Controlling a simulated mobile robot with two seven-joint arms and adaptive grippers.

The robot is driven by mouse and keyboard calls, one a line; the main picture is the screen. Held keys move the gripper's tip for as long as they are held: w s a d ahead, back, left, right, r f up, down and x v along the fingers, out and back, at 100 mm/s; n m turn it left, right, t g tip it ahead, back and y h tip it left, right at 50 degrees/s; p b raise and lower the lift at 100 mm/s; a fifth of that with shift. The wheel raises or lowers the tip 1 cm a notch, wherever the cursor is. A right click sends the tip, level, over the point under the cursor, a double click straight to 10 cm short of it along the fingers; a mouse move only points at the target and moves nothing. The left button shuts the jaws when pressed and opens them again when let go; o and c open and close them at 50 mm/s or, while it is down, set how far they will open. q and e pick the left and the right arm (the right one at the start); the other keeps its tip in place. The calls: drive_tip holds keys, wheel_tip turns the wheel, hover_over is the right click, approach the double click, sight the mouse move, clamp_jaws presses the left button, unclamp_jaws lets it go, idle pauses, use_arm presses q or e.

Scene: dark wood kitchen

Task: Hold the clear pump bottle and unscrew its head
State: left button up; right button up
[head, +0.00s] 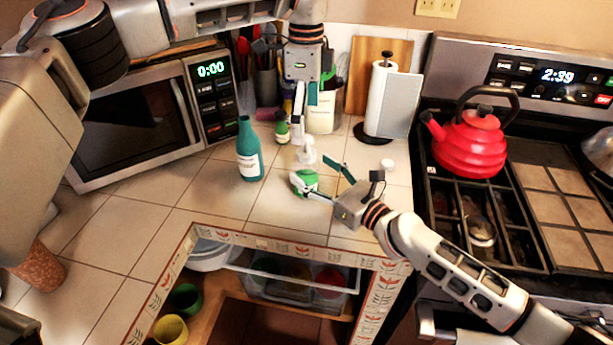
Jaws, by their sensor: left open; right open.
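The clear pump bottle (307,154), with a white pump head on top, stands upright on the tiled counter. A green-and-white shape (304,182) is just in front of it; I cannot tell whether it is part of this bottle. My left gripper (305,115) is open and points down above and behind the pump head, apart from it. My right gripper (314,177) is open and reaches in from the right, low over the counter. One finger overlaps the green-and-white shape; contact is unclear. The other finger is to the right of the bottle.
A teal bottle (249,152) stands close on the left, and a small green bottle (282,128) behind. A paper towel roll (382,98) and a small white cap (387,165) are to the right. The microwave (140,125) and the stove with a red kettle (468,143) flank the counter.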

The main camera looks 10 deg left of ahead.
sight(304, 163)
use_arm(q)
drive_tip(key=shift+w, duration=0.1)
use_arm(e)
drive_tip(key=shift+x, duration=2.05)
drive_tip(key=shift+d, duration=0.1)
drive_tip(key=shift+c, duration=0.4)
